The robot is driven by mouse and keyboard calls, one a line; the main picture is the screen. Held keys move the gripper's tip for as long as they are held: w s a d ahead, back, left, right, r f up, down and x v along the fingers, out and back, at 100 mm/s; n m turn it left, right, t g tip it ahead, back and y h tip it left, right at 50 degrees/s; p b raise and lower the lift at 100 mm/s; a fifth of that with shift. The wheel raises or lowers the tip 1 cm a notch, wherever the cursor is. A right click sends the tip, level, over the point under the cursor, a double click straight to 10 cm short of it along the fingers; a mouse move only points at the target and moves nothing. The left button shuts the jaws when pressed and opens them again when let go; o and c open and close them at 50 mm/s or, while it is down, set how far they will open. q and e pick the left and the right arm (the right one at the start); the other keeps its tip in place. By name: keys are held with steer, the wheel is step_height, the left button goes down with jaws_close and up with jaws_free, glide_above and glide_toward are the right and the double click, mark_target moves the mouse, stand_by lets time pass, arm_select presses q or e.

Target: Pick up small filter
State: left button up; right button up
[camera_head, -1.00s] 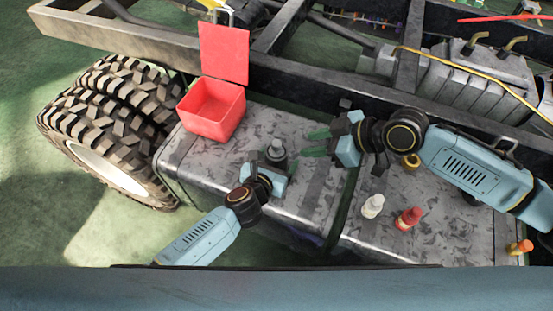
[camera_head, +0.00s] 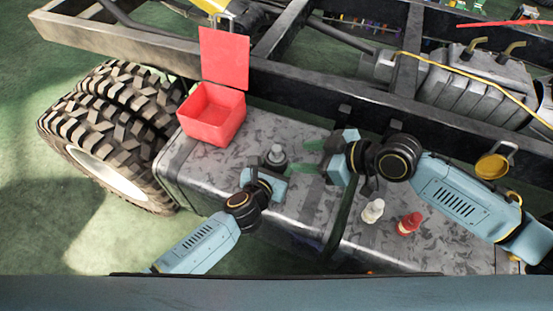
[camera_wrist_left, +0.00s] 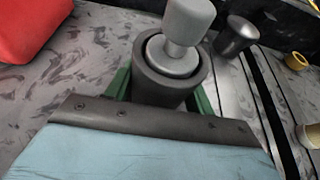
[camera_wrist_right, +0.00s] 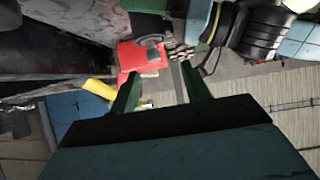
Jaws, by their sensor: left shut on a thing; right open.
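The small filter (camera_head: 276,155) is a dark cylinder with a light grey knobbed top, upright by the front left tank. In the left wrist view, the filter (camera_wrist_left: 165,75) stands between the green fingers of my left gripper (camera_wrist_left: 158,92), which is shut on its dark body. In the head view my left gripper (camera_head: 267,176) is just in front of it. I cannot tell whether its base touches the tank. My right gripper (camera_head: 314,158) is open and empty, to the right of the filter; its spread green fingers show in the right wrist view (camera_wrist_right: 160,88).
An open red box (camera_head: 222,128) stands on the left tank (camera_head: 190,165), behind and left of the filter. A white bottle (camera_head: 372,211) and a red bottle (camera_head: 408,223) stand on the right tank. A chassis rail (camera_head: 300,100) runs behind; a tyre (camera_head: 100,130) stands at left.

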mark_target(280, 154)
steer(key=shift+s+d+f+m+t, duration=0.75)
steer(key=shift+s+f+m+t, duration=0.35)
steer(key=shift+s+m+t, duration=1.05)
steer(key=shift+h, duration=0.4)
steer(key=x, duration=0.3)
steer(key=r+x, duration=0.1)
steer(key=x, duration=0.6)
steer(key=shift+w+a, duration=0.2)
steer(key=shift+w, duration=0.4)
steer(key=shift+w+a+f, duration=0.2)
steer(key=shift+w+a, duration=0.15)
steer(key=shift+c, duration=0.4)
steer(key=c, duration=0.7)
